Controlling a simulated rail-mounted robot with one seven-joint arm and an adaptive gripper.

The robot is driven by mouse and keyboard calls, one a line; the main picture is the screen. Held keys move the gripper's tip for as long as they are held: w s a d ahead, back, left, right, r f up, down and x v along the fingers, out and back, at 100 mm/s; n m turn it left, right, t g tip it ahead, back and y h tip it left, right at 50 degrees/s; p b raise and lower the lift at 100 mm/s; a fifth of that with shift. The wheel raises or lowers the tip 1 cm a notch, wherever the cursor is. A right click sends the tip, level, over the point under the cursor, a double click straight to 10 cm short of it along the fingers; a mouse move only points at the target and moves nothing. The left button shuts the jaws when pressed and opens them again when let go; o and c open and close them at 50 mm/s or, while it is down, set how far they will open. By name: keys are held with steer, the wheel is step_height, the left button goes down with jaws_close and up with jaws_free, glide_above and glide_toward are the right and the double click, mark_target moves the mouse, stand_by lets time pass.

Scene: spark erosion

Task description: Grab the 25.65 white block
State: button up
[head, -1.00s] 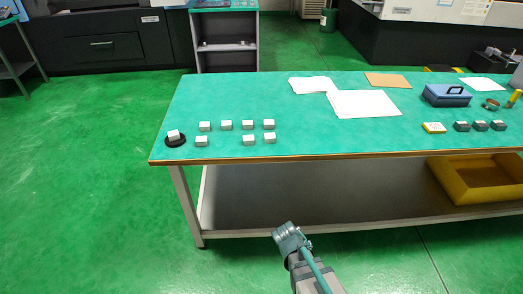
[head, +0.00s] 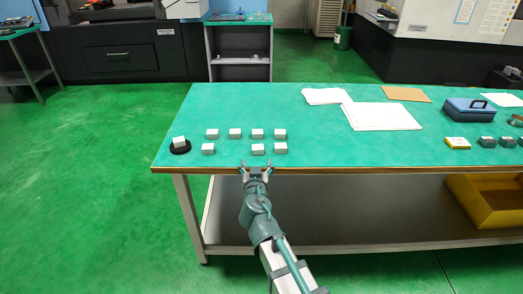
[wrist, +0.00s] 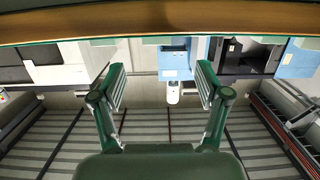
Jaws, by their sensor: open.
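Several small white-topped blocks with grey sides stand in two rows on the green table, with a front row (head: 258,149) and a back row (head: 235,133). One more white block (head: 179,140) sits on a round black disc (head: 181,150) at the left. No number is readable, so I cannot tell which block is the 25.65 one. My gripper (head: 256,165) is at the table's front edge, just in front of the front-row blocks, apart from them. In the wrist view my gripper (wrist: 160,72) is open with nothing between its fingers, and no block shows there.
The green table (head: 330,150) has a brown front edge, which crosses the top of the wrist view (wrist: 160,22). White papers (head: 380,116), a blue box (head: 468,108) and a yellow item (head: 457,143) lie to the right. A yellow bin (head: 485,205) stands on the lower shelf.

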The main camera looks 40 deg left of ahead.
mark_target(258, 151)
steer(key=p+x, duration=0.2)
steer(key=x, duration=0.8)
steer(key=shift+w+a+f, duration=0.1)
steer(key=shift+w, duration=0.35)
jaws_close()
